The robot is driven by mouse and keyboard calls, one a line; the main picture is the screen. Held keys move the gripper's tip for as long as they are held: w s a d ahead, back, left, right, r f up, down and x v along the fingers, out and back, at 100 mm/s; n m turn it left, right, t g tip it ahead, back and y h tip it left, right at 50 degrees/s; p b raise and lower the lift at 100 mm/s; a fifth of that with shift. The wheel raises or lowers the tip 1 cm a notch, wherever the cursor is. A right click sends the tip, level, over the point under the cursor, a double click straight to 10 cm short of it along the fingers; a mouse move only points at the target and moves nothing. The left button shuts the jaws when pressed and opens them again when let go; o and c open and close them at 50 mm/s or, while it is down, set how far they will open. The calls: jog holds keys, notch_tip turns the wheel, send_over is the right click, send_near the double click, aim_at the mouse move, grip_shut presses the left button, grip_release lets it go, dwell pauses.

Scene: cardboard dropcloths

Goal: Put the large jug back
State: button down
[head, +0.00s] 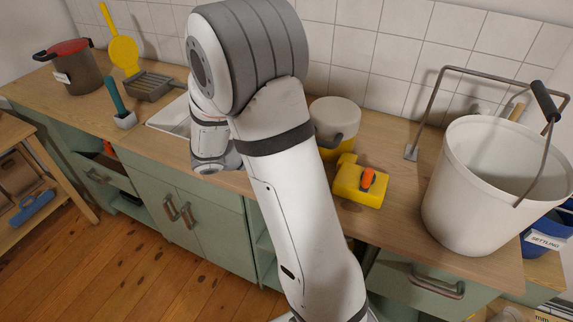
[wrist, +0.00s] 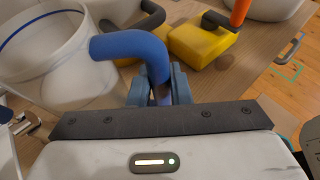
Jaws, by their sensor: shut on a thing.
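The large jug (wrist: 72,75) is at the left of the wrist view, a pale, see-through vessel with a wide round mouth and a blue line near its rim. Its thick blue bent handle (wrist: 130,45) reaches across to my gripper (wrist: 158,88). My gripper is shut on the handle, with one finger on each side. I cannot tell whether the jug touches the counter. In the head view my arm hides the jug and the gripper.
A yellow container with an orange top (head: 360,183) and a white-and-yellow jug (head: 335,118) stand right of my arm. A big white bucket (head: 470,205) is farther right on the wooden counter (head: 400,150). A dark red-lidded pot (head: 78,72) and a grey rack (head: 150,85) are left.

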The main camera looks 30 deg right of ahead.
jog(key=shift+f, duration=1.65)
jog(key=shift+f, duration=0.15)
jog(key=c, duration=1.3)
grip_release()
jog(key=shift+c, duration=0.2)
jog(key=shift+r, duration=0.3)
jog(key=v, duration=1.1)
jog(key=s+a+r+m+t+y, duration=0.1)
jog(key=s+r+m+y, duration=0.1)
jog(key=s+m+y, duration=0.4)
jog(key=s+a+r+m+t+y, duration=0.1)
jog(key=s+r+m+y, duration=0.1)
jog(key=s+m+y, duration=0.5)
jog(key=s+m+b, duration=0.1)
jog(key=s+m, duration=0.2)
jog(key=m, duration=0.1)
jog(key=shift+r+m+t, duration=0.4)
